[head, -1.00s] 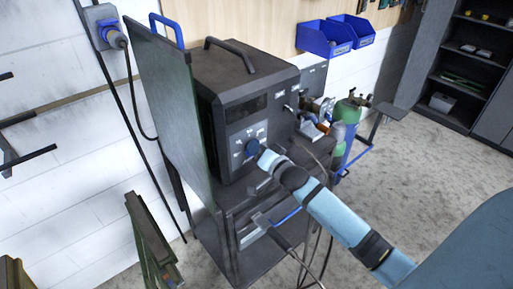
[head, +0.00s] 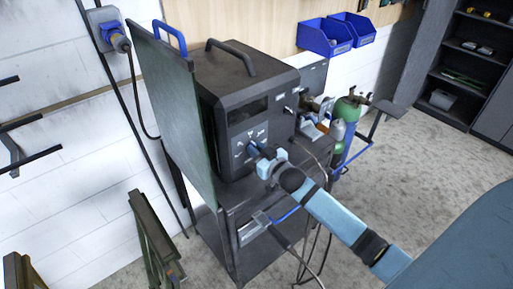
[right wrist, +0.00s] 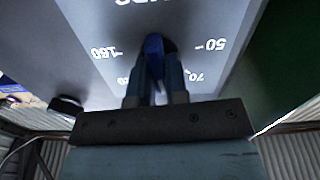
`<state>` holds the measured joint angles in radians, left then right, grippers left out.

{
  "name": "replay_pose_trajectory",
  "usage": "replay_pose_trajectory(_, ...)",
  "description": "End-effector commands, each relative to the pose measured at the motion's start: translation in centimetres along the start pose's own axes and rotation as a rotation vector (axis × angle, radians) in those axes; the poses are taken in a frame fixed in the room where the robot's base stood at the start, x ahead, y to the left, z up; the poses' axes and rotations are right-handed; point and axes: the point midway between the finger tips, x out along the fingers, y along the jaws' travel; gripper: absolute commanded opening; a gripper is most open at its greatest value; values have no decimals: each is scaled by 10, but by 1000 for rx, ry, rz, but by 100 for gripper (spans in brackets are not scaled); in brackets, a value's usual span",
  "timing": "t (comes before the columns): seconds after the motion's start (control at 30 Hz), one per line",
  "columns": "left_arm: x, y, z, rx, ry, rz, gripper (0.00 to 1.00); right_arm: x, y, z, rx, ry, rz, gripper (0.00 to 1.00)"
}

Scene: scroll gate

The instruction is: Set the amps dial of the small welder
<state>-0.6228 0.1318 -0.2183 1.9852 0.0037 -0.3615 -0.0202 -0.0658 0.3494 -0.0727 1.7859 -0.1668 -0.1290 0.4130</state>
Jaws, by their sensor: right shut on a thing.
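The small welder (head: 243,75) is a dark box with a top handle on a cart. Its blue amps dial (head: 252,147) is on the lower front panel, partly covered by my right gripper (head: 259,152). In the right wrist view the right gripper (right wrist: 156,82) is shut on the dial's blue grip (right wrist: 154,46), one finger on each side. Upside-down scale marks show around it: 160 at left, 50 at right and 70 at lower right. Another mark is partly hidden by the fingers. My left gripper is not in view.
A dark upright panel (head: 177,105) with a blue handle stands close left of the welder. Gas cylinders (head: 345,122) and cables are to its right. Blue bins (head: 325,38) hang on the wall behind. The floor at right is clear.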

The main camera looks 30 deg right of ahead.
Motion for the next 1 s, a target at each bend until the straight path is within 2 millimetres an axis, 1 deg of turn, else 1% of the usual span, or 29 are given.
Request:
replay_pose_trajectory(0.43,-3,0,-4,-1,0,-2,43,0,-2,-1,-425,3,0,0)
replay_pose_trajectory(1.0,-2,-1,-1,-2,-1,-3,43,1,-4,1,-967,4,1,0)
